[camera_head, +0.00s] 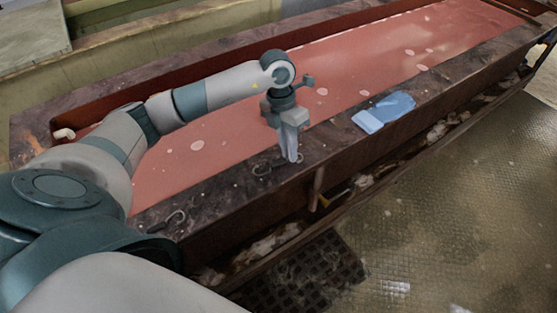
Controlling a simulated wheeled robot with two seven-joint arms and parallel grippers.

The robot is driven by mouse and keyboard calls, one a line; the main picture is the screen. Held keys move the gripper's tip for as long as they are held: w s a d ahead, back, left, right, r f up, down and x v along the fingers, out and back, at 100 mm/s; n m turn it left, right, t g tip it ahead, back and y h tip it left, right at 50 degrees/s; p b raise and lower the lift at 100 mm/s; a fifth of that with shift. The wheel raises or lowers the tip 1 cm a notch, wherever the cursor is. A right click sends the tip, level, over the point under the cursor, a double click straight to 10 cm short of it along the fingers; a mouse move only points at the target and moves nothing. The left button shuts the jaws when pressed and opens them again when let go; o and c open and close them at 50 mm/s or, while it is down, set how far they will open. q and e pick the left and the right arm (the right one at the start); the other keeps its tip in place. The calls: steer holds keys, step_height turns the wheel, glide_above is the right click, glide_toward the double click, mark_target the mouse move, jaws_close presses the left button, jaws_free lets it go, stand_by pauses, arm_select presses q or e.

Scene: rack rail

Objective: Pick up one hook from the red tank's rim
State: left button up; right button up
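The red tank (200,185) is long, with dark, worn, broad rims and red liquid inside. One metal hook (172,219) lies on the near rim at the lower left. Another small hook (262,169) lies on the near rim just left of my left gripper. My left gripper (291,158) points down over the near rim, its fingertips at or just above the rim surface. Its fingers look close together, and I cannot tell whether they are shut or hold anything. My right gripper is out of view.
A blue cloth or glove (385,111) lies on the near rim to the right of my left gripper. Pale discs float on the red liquid. A wooden handle (316,188) stands against the tank's near side. The metal-plate floor (450,210) at the right is clear.

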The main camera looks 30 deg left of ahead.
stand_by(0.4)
arm_select(q)
jaws_close()
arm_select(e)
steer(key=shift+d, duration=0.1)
